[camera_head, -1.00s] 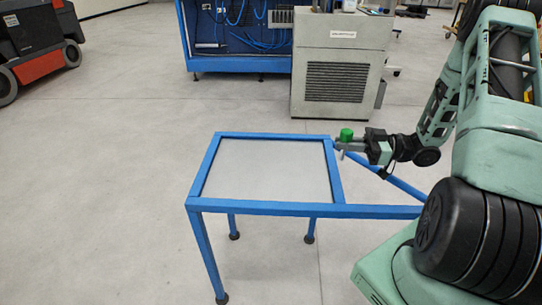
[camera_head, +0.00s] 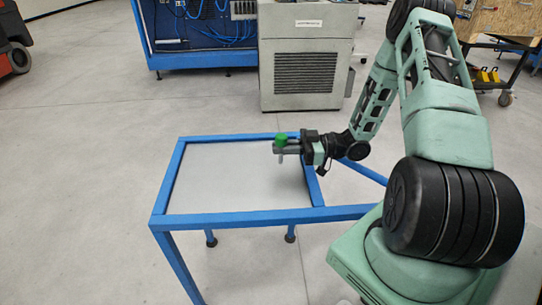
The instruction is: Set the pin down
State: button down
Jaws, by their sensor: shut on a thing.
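A small pin (camera_head: 281,158) with a metallic shaft points down from my gripper (camera_head: 281,149). A green piece (camera_head: 281,139) shows on top at the fingertips; I cannot tell whether it belongs to the pin or the gripper. My gripper is shut on the pin and holds it above the right part of the table. The table (camera_head: 225,219) has a blue frame and a pale grey top, which is bare. The pin's lower end appears to be above the table top, not touching it.
A grey cabinet (camera_head: 306,60) with a vent stands behind the table. A blue rack with cables (camera_head: 203,30) is at the back. A cart (camera_head: 495,75) stands at the back right. The floor left of the table is clear.

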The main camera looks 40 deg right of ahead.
jog(key=shift+w+a+f, duration=0.3)
jog(key=shift+a, duration=0.15)
jog(key=shift+w+a+f, duration=0.55)
jog(key=shift+a+f, duration=0.35)
jog(key=c, duration=1.9)
grip_release()
jog(key=shift+f+b, duration=0.15)
jog(key=shift+b, duration=0.15)
jog(key=o, duration=0.4)
